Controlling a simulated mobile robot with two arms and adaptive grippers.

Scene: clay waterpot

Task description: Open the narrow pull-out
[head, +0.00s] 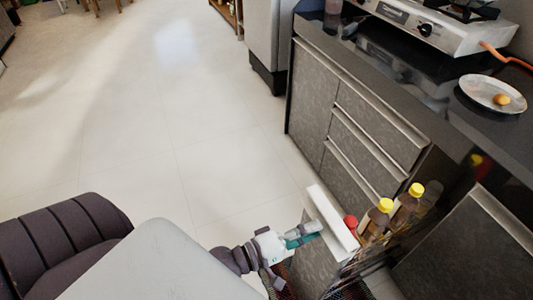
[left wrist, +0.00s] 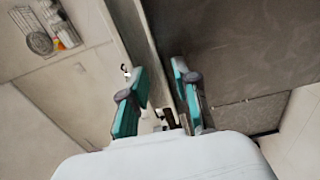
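The narrow pull-out (head: 318,262) stands out from the counter, open, with its dark front panel and a long pale handle (head: 330,222) along the top. Bottles with yellow caps (head: 402,212) and a red-capped one show inside it. My left gripper (head: 303,236) is at the handle. In the left wrist view, the teal fingers (left wrist: 160,85) lie on both sides of the handle's pale bar (left wrist: 136,35), close against it. The exact contact at the fingertips is small and hard to see. My right gripper is not in view.
Shut drawers and a cabinet door (head: 312,92) lie left of the pull-out, another shut front (head: 470,250) to its right. The counter bears a stove (head: 440,25) and a plate (head: 490,93). The pale floor (head: 150,130) is clear.

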